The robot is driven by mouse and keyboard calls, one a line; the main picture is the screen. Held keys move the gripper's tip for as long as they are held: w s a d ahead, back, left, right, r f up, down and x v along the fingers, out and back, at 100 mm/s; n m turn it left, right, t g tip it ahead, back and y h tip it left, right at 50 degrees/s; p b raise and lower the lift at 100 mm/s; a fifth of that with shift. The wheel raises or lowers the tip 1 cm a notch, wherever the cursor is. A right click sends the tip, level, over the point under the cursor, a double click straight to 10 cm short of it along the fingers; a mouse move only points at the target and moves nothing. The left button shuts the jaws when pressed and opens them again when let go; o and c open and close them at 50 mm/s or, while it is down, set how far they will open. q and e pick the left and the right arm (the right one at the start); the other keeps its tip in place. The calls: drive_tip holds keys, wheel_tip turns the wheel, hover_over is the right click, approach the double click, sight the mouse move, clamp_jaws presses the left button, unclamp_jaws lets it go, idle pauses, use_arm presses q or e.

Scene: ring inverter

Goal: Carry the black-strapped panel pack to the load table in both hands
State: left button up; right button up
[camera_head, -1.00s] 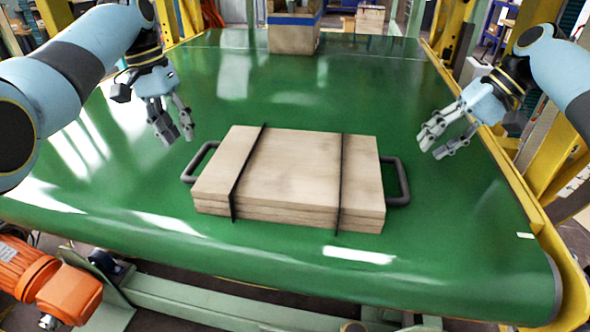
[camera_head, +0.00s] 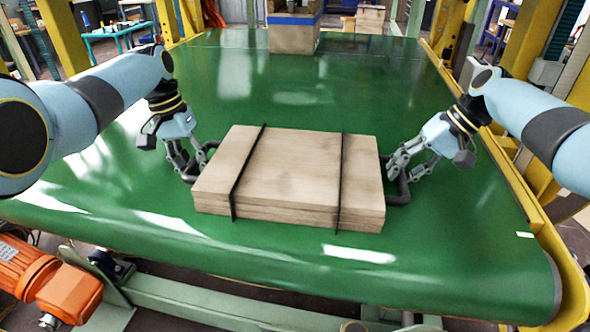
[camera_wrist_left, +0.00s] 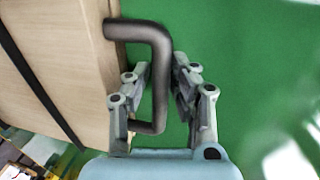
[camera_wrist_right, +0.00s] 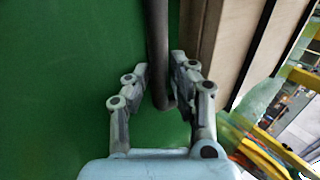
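The panel pack (camera_head: 290,178) is a stack of light wooden panels with two black straps and a dark handle at each end. It lies flat on the green belt. My left gripper (camera_head: 190,166) is at the left handle; in the left wrist view its open fingers (camera_wrist_left: 155,90) stand on either side of the handle bar (camera_wrist_left: 158,60). My right gripper (camera_head: 400,168) is at the right handle (camera_head: 403,190); in the right wrist view its open fingers (camera_wrist_right: 158,85) straddle the bar (camera_wrist_right: 157,45), with gaps showing. I cannot make out the load table.
The green conveyor belt (camera_head: 400,90) is clear around the pack. A wooden box with a blue band (camera_head: 293,35) stands at the belt's far end. Yellow frame posts flank the belt. An orange motor (camera_head: 60,290) is at the lower left.

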use_arm(q)
clamp_jaws()
use_arm(e)
clamp_jaws()
